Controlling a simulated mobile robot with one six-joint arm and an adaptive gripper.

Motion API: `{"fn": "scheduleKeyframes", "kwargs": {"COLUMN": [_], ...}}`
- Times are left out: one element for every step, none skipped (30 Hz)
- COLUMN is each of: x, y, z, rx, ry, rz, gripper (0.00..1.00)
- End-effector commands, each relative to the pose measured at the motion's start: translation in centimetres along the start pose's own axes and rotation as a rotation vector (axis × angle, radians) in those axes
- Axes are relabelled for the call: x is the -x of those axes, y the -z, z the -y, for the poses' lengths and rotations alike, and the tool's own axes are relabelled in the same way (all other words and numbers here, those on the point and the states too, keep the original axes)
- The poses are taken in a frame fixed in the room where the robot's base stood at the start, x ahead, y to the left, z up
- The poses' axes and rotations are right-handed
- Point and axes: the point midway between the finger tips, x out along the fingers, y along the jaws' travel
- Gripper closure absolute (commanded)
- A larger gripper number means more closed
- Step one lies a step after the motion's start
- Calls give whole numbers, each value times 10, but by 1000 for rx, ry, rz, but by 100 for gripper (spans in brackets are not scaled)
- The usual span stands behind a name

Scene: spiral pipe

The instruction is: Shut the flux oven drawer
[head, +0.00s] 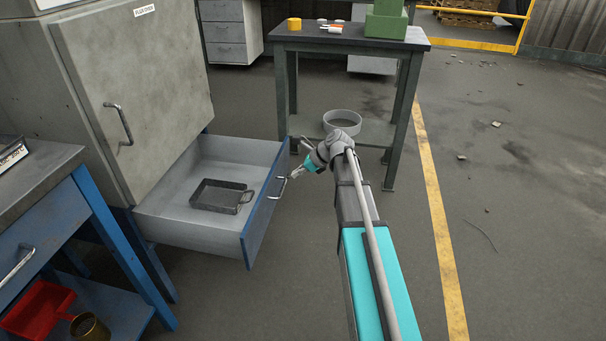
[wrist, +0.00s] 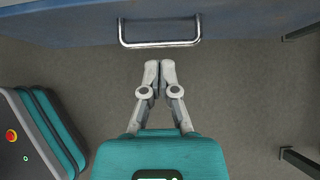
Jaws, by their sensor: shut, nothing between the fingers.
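The flux oven (head: 130,75) is a grey cabinet at the left in the head view, with a label at its top. Its drawer (head: 265,205) below the door is pulled open and has a blue front. A dark tray (head: 220,196) lies inside. The drawer's metal handle (head: 278,187) also shows in the wrist view (wrist: 160,43). My gripper (head: 291,178) is just in front of the drawer front. In the wrist view my gripper (wrist: 160,66) is shut and empty, its fingertips pointing at the handle with a small gap in the picture. Contact cannot be told.
The floor to the right is open.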

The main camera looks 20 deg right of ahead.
Motion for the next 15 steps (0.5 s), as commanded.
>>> {"fn": "scheduleKeyframes", "kwargs": {"x": [-9, -12, -17, -20, -23, -28, -31, -34, -38, -41, -44, -46, -49, -51, -54], "y": [3, 2, 2, 2, 2, 2, 2, 3, 3, 2, 2, -5, -8, -11, -14], "z": [0, 0, 0, 0, 0, 0, 0, 0, 0, 0, 0, 0, 0, 0, 0], "rx": [1, 1, 2, 2, 2, 2, 2, 1, 1, 1, 1, 2, 3, 3, 2], "ry": [0, -1, -1, -1, -1, -1, -1, -1, -1, -1, -1, -2, -1, -1, -1], "rz": [0, 0, 0, 0, 0, 0, 0, 0, 0, 0, 0, 0, 0, 0, 0], "gripper": [100, 100, 100, 100, 100, 100, 100, 100, 100, 100, 100, 100, 100, 100, 100]}}
